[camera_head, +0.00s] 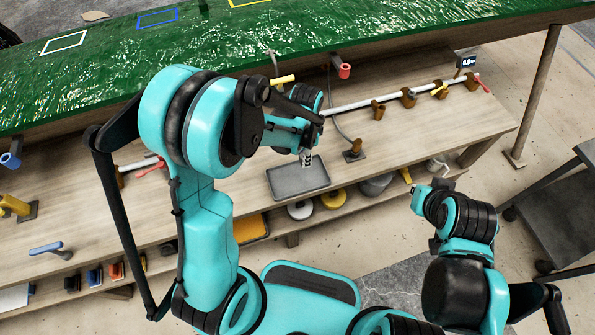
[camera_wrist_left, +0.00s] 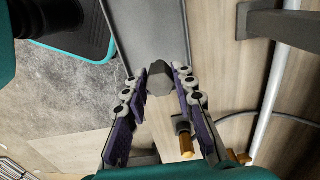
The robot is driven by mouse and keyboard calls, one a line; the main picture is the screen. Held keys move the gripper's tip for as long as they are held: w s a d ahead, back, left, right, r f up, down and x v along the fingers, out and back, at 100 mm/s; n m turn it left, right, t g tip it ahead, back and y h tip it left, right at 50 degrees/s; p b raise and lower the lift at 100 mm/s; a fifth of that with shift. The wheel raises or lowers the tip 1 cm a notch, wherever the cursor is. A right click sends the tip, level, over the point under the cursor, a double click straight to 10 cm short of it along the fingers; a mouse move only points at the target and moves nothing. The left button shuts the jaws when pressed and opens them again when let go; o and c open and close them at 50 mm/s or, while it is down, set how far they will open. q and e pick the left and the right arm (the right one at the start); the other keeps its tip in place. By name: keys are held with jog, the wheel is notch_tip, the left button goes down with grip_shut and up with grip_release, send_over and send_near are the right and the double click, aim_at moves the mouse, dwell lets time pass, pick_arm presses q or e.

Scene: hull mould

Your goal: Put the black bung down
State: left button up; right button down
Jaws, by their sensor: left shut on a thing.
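My left gripper (camera_head: 307,160) is over the back part of the grey tray (camera_head: 290,185) on the wooden bench, fingers pointing down. In the left wrist view, the left gripper (camera_wrist_left: 161,75) is shut on the black bung (camera_wrist_left: 160,80), a dark grey tapered plug between the fingertips. The tray (camera_wrist_left: 135,28) shows behind it. I cannot tell whether the bung touches the tray. In the head view the bung is too small to make out. My right gripper (camera_head: 436,186) is at the right, away from the bench; its jaws are unclear.
A white pipe (camera_head: 360,101) with brown fittings runs along the bench behind the tray. A brown post on a plate (camera_head: 354,152) stands right of the tray. The green hull mould (camera_head: 330,30) overhangs the back. White (camera_head: 300,210) and yellow (camera_head: 333,199) rolls lie on the lower shelf.

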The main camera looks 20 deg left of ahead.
pick_arm(q)
jog(key=shift+s+a+f+b, duration=0.3)
jog(key=shift+s+a+f, duration=0.4)
jog(key=shift+s+f, duration=0.2)
notch_tip(320, 180, down, 4)
jog(key=shift+r+b, duration=0.1)
jog(key=shift+b, duration=0.85)
jog(key=shift+r, duration=0.1)
jog(key=shift+f, duration=0.2)
jog(key=o, duration=1)
jog(key=shift+c, duration=0.2)
jog(key=shift+r, duration=0.1)
